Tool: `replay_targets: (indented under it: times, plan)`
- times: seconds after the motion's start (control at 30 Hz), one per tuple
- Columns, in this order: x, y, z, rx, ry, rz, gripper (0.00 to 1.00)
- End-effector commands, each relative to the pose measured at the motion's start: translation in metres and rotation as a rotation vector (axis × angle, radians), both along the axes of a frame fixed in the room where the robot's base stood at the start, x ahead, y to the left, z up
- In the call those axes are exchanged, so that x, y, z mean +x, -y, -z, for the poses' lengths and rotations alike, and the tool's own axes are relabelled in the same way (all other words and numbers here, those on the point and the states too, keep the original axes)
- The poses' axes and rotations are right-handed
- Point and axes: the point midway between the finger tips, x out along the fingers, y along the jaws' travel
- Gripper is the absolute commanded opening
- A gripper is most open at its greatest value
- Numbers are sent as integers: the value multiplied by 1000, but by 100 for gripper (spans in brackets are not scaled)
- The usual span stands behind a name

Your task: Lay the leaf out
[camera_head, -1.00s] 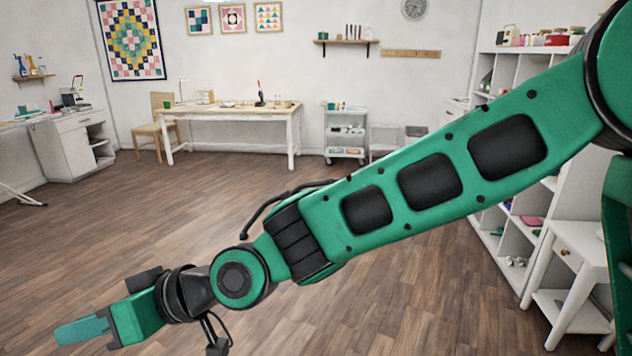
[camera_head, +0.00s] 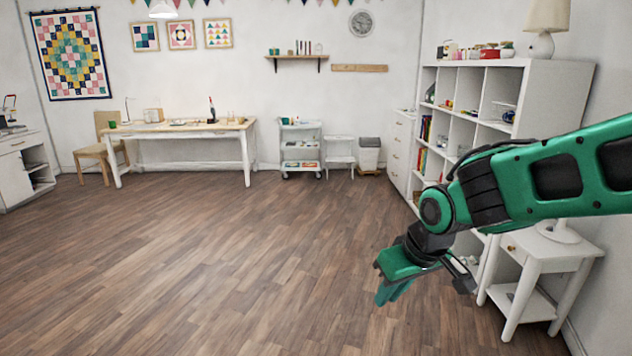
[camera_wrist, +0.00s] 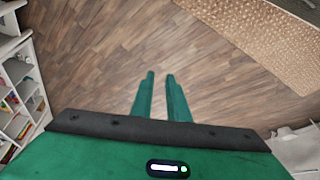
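A white cabinet (camera_head: 22,168) stands at the left edge of the head view, partly cut off, with a machine (camera_head: 9,112) on its top. It has a drawer and open shelves on its right side. I cannot make out a leaf on it for certain. My gripper (camera_head: 388,298) hangs over bare floor right of centre in the head view, pointing down, far from that cabinet. In the wrist view my gripper (camera_wrist: 160,75) shows two green fingers apart, with only floor between them.
A small white side table (camera_head: 548,262) and a white cube shelf (camera_head: 500,95) stand close by my arm on the right. A long work table (camera_head: 185,128), a chair (camera_head: 97,150) and a trolley (camera_head: 300,147) stand at the back. The middle floor is clear. A woven rug (camera_wrist: 255,40) shows in the wrist view.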

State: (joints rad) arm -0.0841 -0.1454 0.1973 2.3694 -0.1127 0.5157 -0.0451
Motion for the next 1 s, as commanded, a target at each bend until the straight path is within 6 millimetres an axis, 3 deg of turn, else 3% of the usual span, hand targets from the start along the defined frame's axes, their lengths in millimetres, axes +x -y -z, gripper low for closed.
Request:
replay_targets:
  times: [0.03, 0.2, 0.3, 0.4, 0.53, 0.67, 0.8, 1.0]
  plan:
    - [-7, 34, -2, -22, -20, 78, 15]
    - [-52, 136, -5, -71, -115, 341, 15]
    - [-93, 186, -6, -77, -185, 506, 15]
    - [-139, 224, -5, -65, -258, 664, 15]
    - [-192, 251, -3, -32, -343, 828, 15]
    - [-223, 260, -1, -2, -398, 920, 15]
    - [-234, 262, -1, 8, -416, 950, 15]
    - [-232, 261, 0, 7, -416, 946, 15]
